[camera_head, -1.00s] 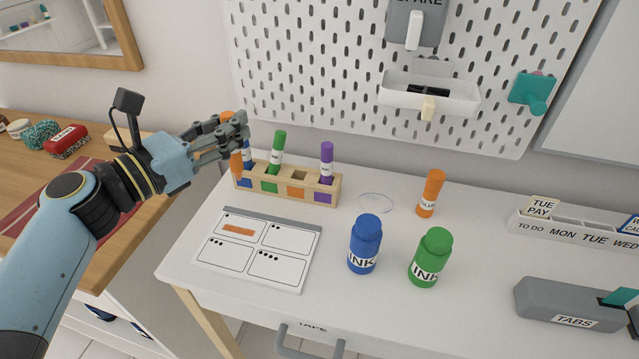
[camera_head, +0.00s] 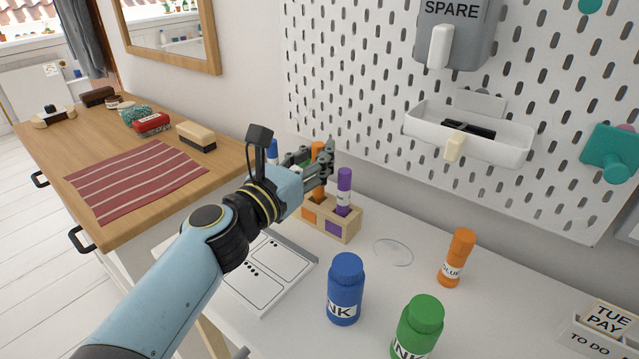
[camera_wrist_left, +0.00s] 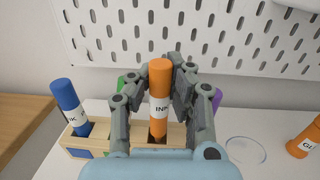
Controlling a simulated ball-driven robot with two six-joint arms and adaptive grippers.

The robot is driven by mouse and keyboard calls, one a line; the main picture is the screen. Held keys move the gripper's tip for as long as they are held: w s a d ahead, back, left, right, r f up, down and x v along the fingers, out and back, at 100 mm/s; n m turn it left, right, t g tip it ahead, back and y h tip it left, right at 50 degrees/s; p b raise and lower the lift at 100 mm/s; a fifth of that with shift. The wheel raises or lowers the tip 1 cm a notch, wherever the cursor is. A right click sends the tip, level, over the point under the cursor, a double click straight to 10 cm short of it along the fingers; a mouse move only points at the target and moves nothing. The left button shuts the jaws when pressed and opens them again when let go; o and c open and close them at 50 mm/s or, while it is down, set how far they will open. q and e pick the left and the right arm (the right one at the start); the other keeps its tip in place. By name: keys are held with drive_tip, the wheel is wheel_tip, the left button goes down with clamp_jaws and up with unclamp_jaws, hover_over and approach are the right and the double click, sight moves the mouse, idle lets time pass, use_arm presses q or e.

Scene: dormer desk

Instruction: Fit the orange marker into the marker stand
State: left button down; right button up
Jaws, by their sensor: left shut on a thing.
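The orange marker (camera_head: 318,186) is upright between the fingers of my left gripper (camera_head: 321,168), which is shut on it. In the left wrist view the marker (camera_wrist_left: 159,95) stands between the two fingers. The wooden marker stand (camera_head: 351,229) is just below, and the marker is over its orange-labelled place. I cannot tell whether the marker's lower end is inside the slot. A purple marker (camera_head: 344,190) stands in the slot to the right. A blue marker (camera_wrist_left: 70,106) and a green one (camera_wrist_left: 122,83) stand to the left. My gripper hides part of the stand. My right gripper is not in view.
Blue ink (camera_head: 346,290) and green ink (camera_head: 418,329) bottles stand in front. An orange glue bottle (camera_head: 456,258) and a clear disc (camera_head: 393,252) are to the right. A white board (camera_head: 273,266) lies under my arm. The pegboard (camera_head: 345,95) rises behind.

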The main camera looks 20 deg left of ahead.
sight(318, 193)
use_arm(q)
drive_tip(key=shift+f+b, duration=0.5)
drive_tip(key=shift+f, duration=0.8)
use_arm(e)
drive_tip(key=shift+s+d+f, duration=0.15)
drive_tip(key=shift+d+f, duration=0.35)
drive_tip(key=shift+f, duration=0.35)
use_arm(q)
drive_tip(key=shift+f, duration=0.1)
drive_tip(key=c, duration=1.8)
unclamp_jaws()
drive_tip(key=shift+f, duration=0.1)
drive_tip(key=shift+o, duration=1.1)
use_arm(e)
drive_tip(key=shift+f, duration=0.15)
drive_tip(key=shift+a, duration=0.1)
